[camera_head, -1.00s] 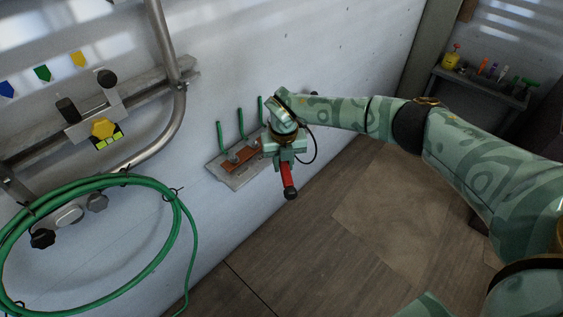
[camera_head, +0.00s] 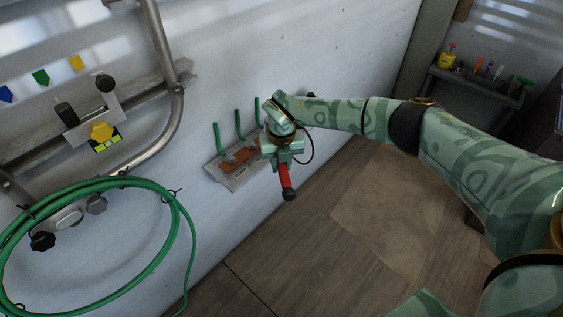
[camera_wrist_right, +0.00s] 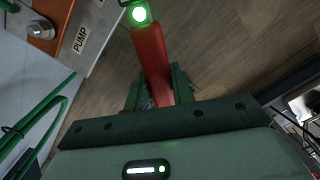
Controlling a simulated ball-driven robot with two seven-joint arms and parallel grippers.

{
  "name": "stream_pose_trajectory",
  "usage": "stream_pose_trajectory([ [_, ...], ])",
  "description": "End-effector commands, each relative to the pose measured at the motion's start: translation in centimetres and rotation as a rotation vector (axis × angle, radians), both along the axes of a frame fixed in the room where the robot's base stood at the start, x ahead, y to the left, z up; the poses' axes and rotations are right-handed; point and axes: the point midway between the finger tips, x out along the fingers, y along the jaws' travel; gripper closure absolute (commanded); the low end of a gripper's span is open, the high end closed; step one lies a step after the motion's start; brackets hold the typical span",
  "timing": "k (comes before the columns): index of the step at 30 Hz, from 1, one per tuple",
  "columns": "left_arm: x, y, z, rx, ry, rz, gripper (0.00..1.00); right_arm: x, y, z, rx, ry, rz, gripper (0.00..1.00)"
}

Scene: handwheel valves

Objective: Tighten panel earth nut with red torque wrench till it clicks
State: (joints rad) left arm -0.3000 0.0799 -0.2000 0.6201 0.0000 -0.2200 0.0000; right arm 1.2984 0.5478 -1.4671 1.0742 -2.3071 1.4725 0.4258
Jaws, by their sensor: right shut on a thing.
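The red torque wrench (camera_head: 286,179) is in my right gripper (camera_head: 285,160), at the right end of the earth plate (camera_head: 229,182) on the white wall. Its red handle with a black end points down in the head view. In the right wrist view the wrench (camera_wrist_right: 151,58) passes between the shut fingers (camera_wrist_right: 157,90), and a lit green round light (camera_wrist_right: 139,14) shows at its far end. The wrench head and any nut under it are hidden. A copper bar (camera_head: 238,161) with green cables (camera_head: 239,124) sits on the plate. A bolt (camera_wrist_right: 40,28) shows beside a PUMP label (camera_wrist_right: 80,40). My left gripper is out of view.
A coil of green hose (camera_head: 170,228) hangs on the left wall. The wooden floor (camera_head: 340,240) is clear.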

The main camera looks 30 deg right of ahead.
Motion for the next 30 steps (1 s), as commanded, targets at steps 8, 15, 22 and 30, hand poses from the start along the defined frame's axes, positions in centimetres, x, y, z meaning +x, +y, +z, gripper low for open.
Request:
stream_pose_trajectory([
  [8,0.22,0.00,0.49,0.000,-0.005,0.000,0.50,0.16,-0.03,0.38,-0.005,-0.021,0.000,1.00],
  [15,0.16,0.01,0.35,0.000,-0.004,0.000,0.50,0.17,-0.01,0.38,-0.002,-0.008,0.000,1.00],
  [22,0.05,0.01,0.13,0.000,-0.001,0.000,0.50,0.14,0.00,0.72,0.008,0.035,0.000,1.00],
  [30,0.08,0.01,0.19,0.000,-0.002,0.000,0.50,0.08,-0.20,0.74,0.008,0.035,0.009,1.00],
])
